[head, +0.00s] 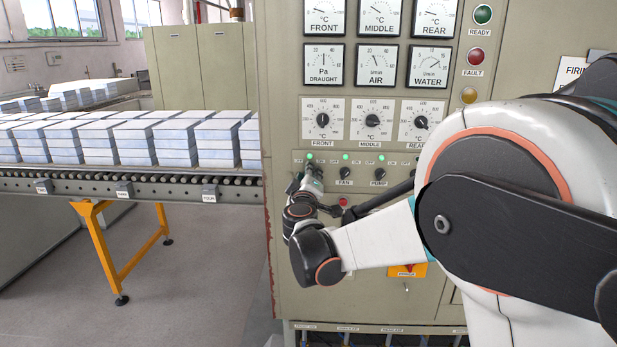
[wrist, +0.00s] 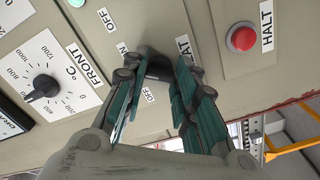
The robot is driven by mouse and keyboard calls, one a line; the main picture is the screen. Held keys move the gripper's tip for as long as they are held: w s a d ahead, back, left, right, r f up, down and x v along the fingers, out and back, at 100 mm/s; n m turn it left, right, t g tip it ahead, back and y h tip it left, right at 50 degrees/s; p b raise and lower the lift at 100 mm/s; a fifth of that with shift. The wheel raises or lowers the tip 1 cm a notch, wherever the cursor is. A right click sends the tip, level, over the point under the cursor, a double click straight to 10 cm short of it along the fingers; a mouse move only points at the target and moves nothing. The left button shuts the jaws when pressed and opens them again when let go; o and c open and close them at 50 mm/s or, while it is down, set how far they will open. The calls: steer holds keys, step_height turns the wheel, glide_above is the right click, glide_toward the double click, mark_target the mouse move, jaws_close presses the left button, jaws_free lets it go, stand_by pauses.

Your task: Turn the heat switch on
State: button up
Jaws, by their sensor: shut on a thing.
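The heat switch (wrist: 157,68) is a dark knob on the beige panel, between my fingertips in the wrist view. My gripper (wrist: 158,70) is shut on it; in the head view my gripper (head: 313,182) reaches the panel left of the FAN switch (head: 345,173). The fingers cover part of the heat label (wrist: 184,50), with "AT" readable. OFF and partly hidden ON markings show around the knob. Which way the knob points is hidden. A green lamp (head: 310,157) glows just above my gripper in the head view.
The PUMP switch (head: 379,173) is farther right, and the FAN and PUMP lamps are green. A red HALT button (wrist: 242,38) is close to my fingers. The FRONT dial (head: 322,120) is above. A roller conveyor (head: 130,186) with stacked slabs (head: 150,140) stands left.

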stand_by(0.3)
steer(key=o, duration=1)
steer(key=shift+o, duration=0.2)
steer(key=shift+s, duration=0.1)
steer(key=s, duration=1.2)
steer(key=shift+a, duration=0.2)
steer(key=shift+w, duration=0.1)
